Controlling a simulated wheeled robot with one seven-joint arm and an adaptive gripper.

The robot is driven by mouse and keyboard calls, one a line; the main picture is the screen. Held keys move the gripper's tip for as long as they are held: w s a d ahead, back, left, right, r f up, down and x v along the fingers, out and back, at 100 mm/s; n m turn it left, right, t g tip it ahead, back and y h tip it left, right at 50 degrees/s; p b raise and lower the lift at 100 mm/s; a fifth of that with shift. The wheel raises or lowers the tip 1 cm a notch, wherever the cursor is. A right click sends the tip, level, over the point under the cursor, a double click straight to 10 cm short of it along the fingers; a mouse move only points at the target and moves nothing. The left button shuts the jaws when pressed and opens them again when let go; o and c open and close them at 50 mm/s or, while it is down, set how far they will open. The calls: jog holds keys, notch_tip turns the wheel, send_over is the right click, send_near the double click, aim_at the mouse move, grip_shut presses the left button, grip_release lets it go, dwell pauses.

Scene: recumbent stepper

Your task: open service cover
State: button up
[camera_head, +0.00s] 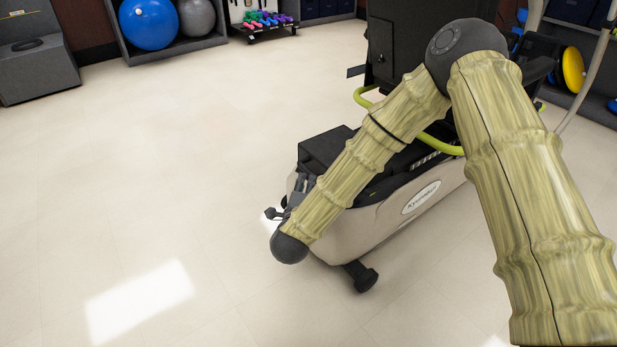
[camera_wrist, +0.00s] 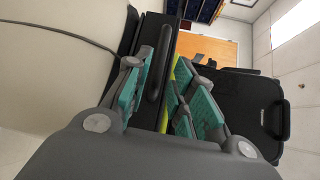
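The recumbent stepper (camera_head: 415,200) has a beige lower body and a black top section (camera_head: 326,146) at its front end. I cannot tell for sure which panel is the service cover. My gripper (camera_head: 284,203) is at the stepper's front end in the head view, partly hidden by my arm. In the wrist view my gripper (camera_wrist: 158,95) has its teal-padded fingers apart. A black rounded bar, which looks like a handle (camera_wrist: 159,68), lies between or just beyond them. I see no clear grip on it.
The stepper's beige shell (camera_wrist: 60,70) fills the left of the wrist view, with a black seat (camera_wrist: 245,105) at right. A stepper foot (camera_head: 362,276) juts out low at its front. The floor (camera_head: 150,180) to the left is clear. A ball rack (camera_head: 170,40) stands at the back.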

aim_at(309, 171)
jog(key=shift+w+d+f+b, duration=0.15)
jog(key=shift+w+b, duration=0.25)
jog(key=shift+w, duration=0.75)
jog(key=shift+w+d+f+b, duration=0.2)
jog(key=shift+w+b, duration=0.2)
jog(key=shift+w, duration=0.75)
jog(key=shift+w+d+f+b, duration=0.15)
jog(key=shift+w+b, duration=0.25)
jog(key=shift+w, duration=0.75)
grip_shut()
